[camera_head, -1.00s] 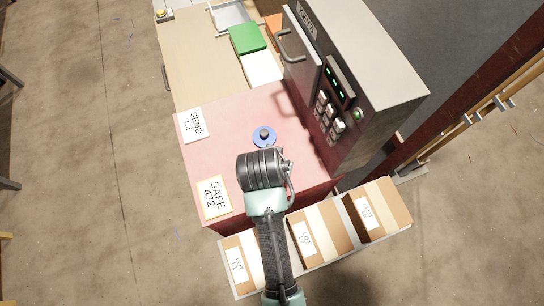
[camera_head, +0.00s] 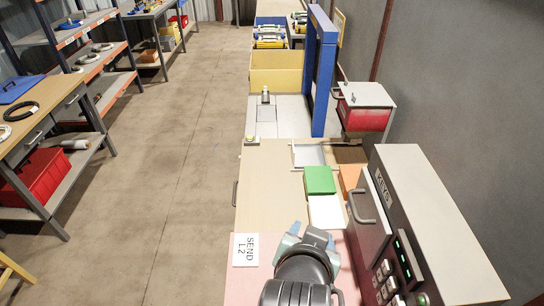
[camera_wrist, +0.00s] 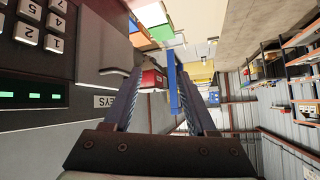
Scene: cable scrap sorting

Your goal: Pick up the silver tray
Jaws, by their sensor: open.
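The silver tray (camera_head: 308,154) is a shallow, light grey tray with a raised rim. It lies on the wooden bench top in the head view, just beyond a green block, and looks empty. My gripper (camera_wrist: 160,80) is open in the wrist view, with nothing between its two fingers. It is beside the grey key cabinet, well short of the tray. I cannot pick out the tray for sure in the wrist view.
The green block (camera_head: 320,180), a white block (camera_head: 326,212) and an orange one (camera_head: 350,180) stand between my arm and the tray. The key cabinet (camera_head: 430,220) with its handle rises on the right. A blue frame (camera_head: 321,75) stands beyond. Wooden bench left of the tray is clear.

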